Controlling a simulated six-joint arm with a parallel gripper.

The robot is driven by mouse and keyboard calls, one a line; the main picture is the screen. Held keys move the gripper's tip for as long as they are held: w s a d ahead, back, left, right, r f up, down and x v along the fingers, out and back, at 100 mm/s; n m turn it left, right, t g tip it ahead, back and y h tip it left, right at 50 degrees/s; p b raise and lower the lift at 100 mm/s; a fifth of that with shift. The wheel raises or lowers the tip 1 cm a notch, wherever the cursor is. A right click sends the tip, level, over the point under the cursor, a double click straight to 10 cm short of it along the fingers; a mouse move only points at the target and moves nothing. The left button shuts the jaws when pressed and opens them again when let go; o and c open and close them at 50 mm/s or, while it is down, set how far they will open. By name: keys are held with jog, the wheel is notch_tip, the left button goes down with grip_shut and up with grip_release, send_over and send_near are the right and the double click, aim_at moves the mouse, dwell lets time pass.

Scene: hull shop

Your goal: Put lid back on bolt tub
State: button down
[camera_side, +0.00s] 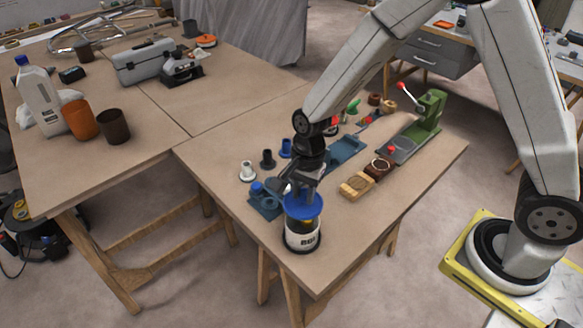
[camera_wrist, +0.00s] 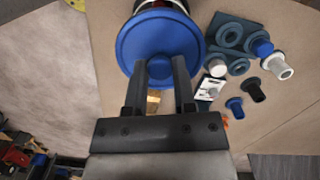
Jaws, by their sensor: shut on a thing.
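The bolt tub (camera_side: 301,238) is a clear jar with a white label and a dark base, standing near the front corner of the table. Its blue round lid (camera_side: 304,207) is over the tub's mouth. In the side view I cannot tell whether the lid touches the rim. My gripper (camera_side: 304,188) comes down from above and is shut on the lid. In the wrist view the lid (camera_wrist: 160,42) fills the top middle, and my gripper's fingers (camera_wrist: 160,72) close on its middle. Part of the tub (camera_wrist: 160,6) shows beyond the lid.
Blue-grey fixtures (camera_side: 266,205) lie just left of the tub, with white, black and blue flanged pieces (camera_side: 248,172) behind them. A wooden block (camera_side: 356,186) and a green lever press (camera_side: 428,110) stand to the right. The table's front edge is close to the tub.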

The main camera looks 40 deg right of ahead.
aim_at(303, 207)
jog(key=shift+f, duration=2.65)
jog(key=shift+f, duration=0.2)
dwell(0.4)
grip_release()
dwell(0.5)
jog(key=shift+r, duration=0.2)
jog(key=shift+r, duration=3.3)
